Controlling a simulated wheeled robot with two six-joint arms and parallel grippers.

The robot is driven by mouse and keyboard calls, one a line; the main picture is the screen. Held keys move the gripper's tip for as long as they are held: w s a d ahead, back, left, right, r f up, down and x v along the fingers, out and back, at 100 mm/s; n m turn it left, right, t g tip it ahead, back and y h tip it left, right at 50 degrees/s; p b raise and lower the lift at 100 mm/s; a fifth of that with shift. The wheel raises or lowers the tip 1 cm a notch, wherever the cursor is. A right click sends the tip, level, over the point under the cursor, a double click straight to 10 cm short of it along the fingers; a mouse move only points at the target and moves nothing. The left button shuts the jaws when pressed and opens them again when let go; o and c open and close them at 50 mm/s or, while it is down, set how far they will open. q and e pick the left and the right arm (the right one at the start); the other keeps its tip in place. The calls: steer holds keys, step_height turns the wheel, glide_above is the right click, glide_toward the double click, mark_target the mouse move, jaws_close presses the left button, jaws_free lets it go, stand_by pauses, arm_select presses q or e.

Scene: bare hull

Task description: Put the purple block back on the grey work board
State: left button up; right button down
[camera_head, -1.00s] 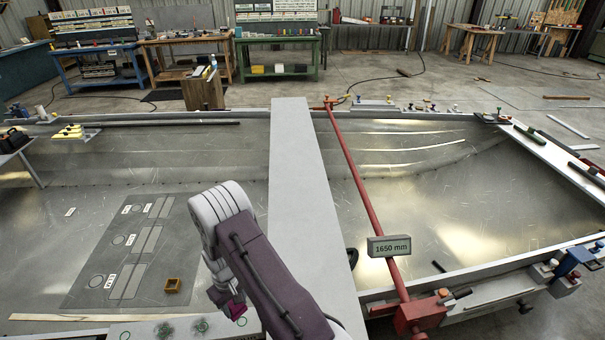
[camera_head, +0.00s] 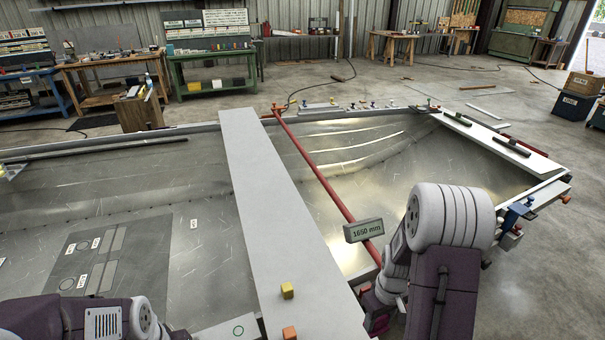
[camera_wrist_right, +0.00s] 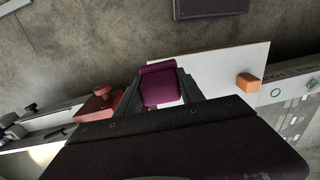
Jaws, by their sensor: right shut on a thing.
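The purple block (camera_wrist_right: 159,86) shows in the right wrist view between the two fingers of my right gripper (camera_wrist_right: 160,93), which is shut on it. In the head view this gripper hangs at the lower right, below my pale wrist, and is mostly hidden. A long light grey board (camera_head: 262,215) lies across the hull, left of my right arm. A yellow block (camera_head: 287,290) and an orange block (camera_head: 290,333) stand on its near end. The orange block (camera_wrist_right: 248,83) also shows in the right wrist view. The left gripper is out of sight; only its arm shows at lower left.
A dark mat (camera_head: 135,255) with outlines lies in the hull at left. Tools rest along the right rim (camera_head: 500,138). The right-hand hull floor is open.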

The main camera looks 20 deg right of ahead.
steer(key=shift+w+d+r+m, duration=0.1)
steer(key=shift+d+m, duration=0.05)
steer(key=shift+d, duration=0.3)
steer(key=shift+w+d+r+m, duration=0.1)
steer(key=shift+d+m, duration=0.05)
steer(key=shift+d, duration=0.3)
steer(key=w+a+f, duration=0.2)
steer(key=w, duration=0.1)
steer(key=w+a+f, duration=0.2)
steer(key=w, duration=0.1)
steer(key=w+a+f+b, duration=0.1)
steer(key=w+a+f, duration=0.2)
steer(key=shift+w, duration=0.2)
step_height(320, 180, down, 4)
steer(key=shift+r, duration=0.25)
steer(key=shift+f, duration=0.3)
